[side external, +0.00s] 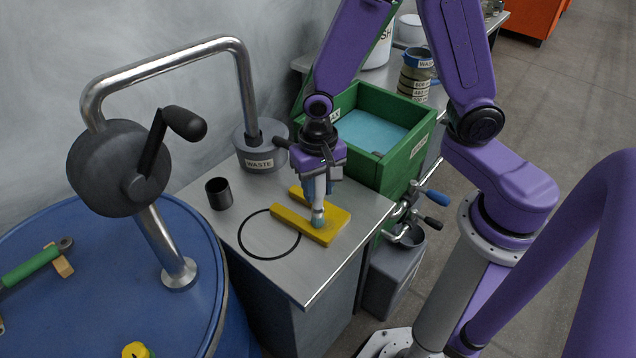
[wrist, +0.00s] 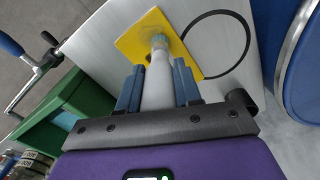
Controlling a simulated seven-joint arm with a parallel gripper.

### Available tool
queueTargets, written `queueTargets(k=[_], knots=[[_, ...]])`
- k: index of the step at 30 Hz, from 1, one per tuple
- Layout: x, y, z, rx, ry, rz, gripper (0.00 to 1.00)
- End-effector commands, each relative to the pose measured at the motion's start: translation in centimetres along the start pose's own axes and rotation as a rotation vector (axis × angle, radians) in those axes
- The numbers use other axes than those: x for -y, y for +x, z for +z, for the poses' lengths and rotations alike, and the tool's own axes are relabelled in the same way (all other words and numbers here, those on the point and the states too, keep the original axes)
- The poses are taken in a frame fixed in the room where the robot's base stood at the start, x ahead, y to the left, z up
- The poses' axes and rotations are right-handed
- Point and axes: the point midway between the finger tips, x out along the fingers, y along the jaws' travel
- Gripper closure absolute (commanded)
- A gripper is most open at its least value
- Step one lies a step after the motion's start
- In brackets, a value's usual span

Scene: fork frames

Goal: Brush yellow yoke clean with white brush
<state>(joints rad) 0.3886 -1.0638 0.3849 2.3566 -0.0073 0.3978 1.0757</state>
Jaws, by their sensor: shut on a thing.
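Part of the yoke is hidden behind the brush and fingers.
A black cup (side external: 218,194) and a grey WASTE pot (side external: 260,150) stand on the table behind left. A green box (side external: 407,150) with a blue inside stands behind right. A blue drum (side external: 150,315) with a crank pump (side external: 110,170) is at left. The front table corner is clear.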

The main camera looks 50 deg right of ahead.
Motion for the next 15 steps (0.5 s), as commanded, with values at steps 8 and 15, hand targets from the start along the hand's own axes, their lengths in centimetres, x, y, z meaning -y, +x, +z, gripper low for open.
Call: queueTargets(k=[8,15], knots=[[-0.05,0.23,0.09,0.000,-0.001,0.001,1.00],[-0.43,0.12,0.95,0.000,-0.002,0.000,1.00]])
